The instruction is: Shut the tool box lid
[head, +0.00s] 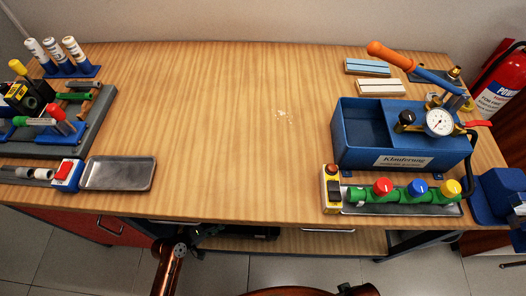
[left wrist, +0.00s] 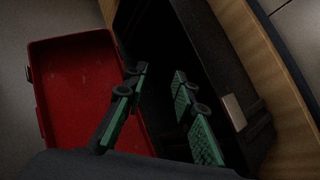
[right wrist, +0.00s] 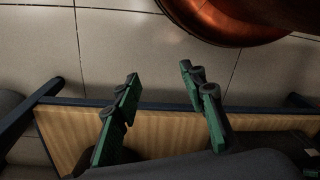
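The tool box shows in the left wrist view as a dark box (left wrist: 150,30) with a metal latch (left wrist: 233,112) on its right side. A red, shallow, rimmed part (left wrist: 85,85), which looks like its lid, stands open on the left. My left gripper (left wrist: 158,75) is open and empty in front of the box, its fingers overlapping the dark interior and the lid's right edge; contact cannot be told. In the head view the left gripper (head: 195,238) is small and dark below the bench's front edge. My right gripper (right wrist: 158,75) is open and empty.
The bench top (head: 230,120) carries a blue pump box (head: 360,150), a valve manifold (head: 400,195) and a metal tray (head: 118,173). A wooden lower board (right wrist: 70,135) lies beneath. A red front (head: 95,228) is under the bench at left.

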